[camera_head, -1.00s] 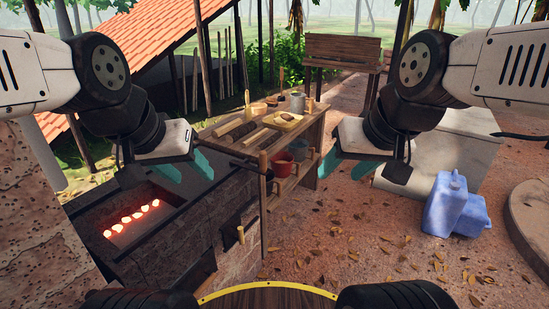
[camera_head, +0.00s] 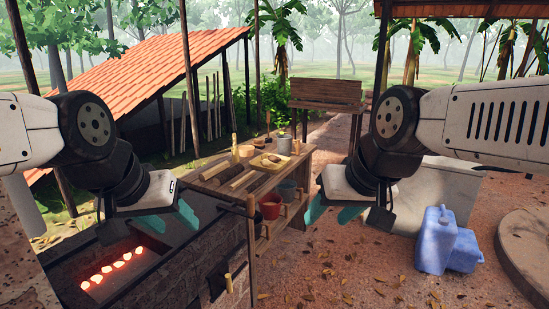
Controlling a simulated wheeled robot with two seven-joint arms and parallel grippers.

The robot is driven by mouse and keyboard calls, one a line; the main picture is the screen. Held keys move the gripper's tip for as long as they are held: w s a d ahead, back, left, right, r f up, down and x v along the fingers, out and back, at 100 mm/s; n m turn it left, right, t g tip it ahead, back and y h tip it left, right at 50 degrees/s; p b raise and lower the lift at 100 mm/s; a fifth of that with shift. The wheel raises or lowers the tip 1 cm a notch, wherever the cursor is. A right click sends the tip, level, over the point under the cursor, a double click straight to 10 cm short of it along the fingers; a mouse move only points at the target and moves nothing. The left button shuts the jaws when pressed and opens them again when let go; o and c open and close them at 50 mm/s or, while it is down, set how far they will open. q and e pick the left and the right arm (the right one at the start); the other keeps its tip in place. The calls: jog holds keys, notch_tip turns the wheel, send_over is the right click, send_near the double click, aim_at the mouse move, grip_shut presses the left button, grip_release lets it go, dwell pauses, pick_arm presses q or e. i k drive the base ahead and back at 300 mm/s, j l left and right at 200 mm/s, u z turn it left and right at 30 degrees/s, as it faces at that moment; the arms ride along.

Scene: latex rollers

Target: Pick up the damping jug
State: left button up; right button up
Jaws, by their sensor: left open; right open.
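A small grey metal vessel (camera_head: 284,144), which may be the damping jug, stands upright near the far end of the wooden workbench (camera_head: 233,196); I cannot make out a spout or handle. My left gripper (camera_head: 170,219) is open and empty, with teal fingers, above the brick hearth to the left of the bench. My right gripper (camera_head: 333,212) is open and empty, in front and to the right of the bench. Both are well apart from the grey vessel in the picture.
Wooden rollers or logs (camera_head: 230,171) and a tray (camera_head: 270,162) lie on the bench, with a red bucket (camera_head: 270,207) below. Glowing coals (camera_head: 110,264) burn at left. Blue canisters (camera_head: 437,240) stand at right. Leaf-strewn ground is open between.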

aim_at(284, 141)
jog(key=u, duration=1)
jog(key=z, duration=1.25)
jog(key=k, duration=0.15)
jog(key=k+u, duration=0.25)
jog(key=u, duration=0.2)
jog(key=k+j+u, duration=0.15)
jog(key=u, duration=0.25)
jog(key=i+l+u, duration=0.25)
jog(key=i+l, duration=0.15)
jog(key=l, duration=0.2)
jog(key=i+l+u, duration=0.15)
jog(key=l, duration=0.15)
jog(key=i+l+u, duration=0.15)
jog(key=l, duration=0.2)
